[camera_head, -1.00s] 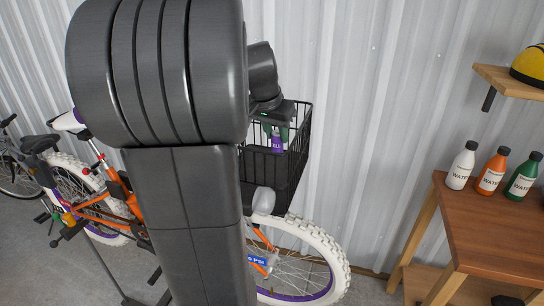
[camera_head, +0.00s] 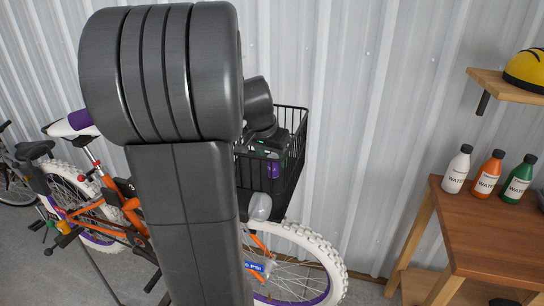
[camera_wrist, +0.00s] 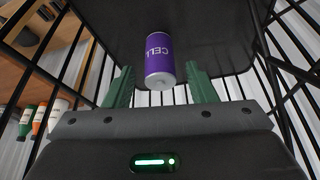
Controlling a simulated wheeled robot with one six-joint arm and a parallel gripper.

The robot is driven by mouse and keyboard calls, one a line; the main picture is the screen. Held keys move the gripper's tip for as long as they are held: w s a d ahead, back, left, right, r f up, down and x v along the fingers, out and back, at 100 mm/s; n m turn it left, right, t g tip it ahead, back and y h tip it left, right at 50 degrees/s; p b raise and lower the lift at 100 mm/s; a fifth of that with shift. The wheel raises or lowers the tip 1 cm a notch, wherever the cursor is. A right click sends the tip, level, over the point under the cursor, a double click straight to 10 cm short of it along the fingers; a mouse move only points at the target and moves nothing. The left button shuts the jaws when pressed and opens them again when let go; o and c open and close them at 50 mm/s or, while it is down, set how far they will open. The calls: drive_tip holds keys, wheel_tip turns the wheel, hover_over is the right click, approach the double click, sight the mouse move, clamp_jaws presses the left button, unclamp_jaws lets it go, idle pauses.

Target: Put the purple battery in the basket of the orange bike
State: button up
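The purple battery (camera_wrist: 159,58), with white "CELL" lettering, is between the green fingers of my gripper (camera_wrist: 160,72) in the wrist view. A gap shows on each side of it, so the fingers look open around it. Its near end faces the wrist camera, with the dark basket floor behind it. In the head view the battery (camera_head: 273,170) shows through the wire of the black basket (camera_head: 292,160) on the orange bike (camera_head: 183,243). My gripper (camera_head: 272,150) reaches into the basket. Whether the battery touches the floor is unclear. My arm hides the bike's middle.
A wooden table (camera_head: 480,230) at right holds white, orange and green bottles (camera_head: 487,175). A shelf (camera_head: 510,80) above holds a yellow helmet (camera_head: 527,68). A corrugated wall (camera_head: 370,120) stands close behind the basket, whose wire sides surround my gripper.

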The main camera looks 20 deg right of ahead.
sight(272, 157)
drive_tip(key=shift+r, duration=0.3)
drive_tip(key=v, duration=1.1)
drive_tip(key=shift+a+r, duration=0.15)
drive_tip(key=shift+r, duration=0.15)
drive_tip(key=shift+s, duration=0.1)
drive_tip(key=x, duration=1.2)
drive_tip(key=shift+f, duration=0.1)
wheel_tip(272, 157, up, 3)
drive_tip(key=shift+f, duration=0.15)
drive_tip(key=shift+r, duration=0.4)
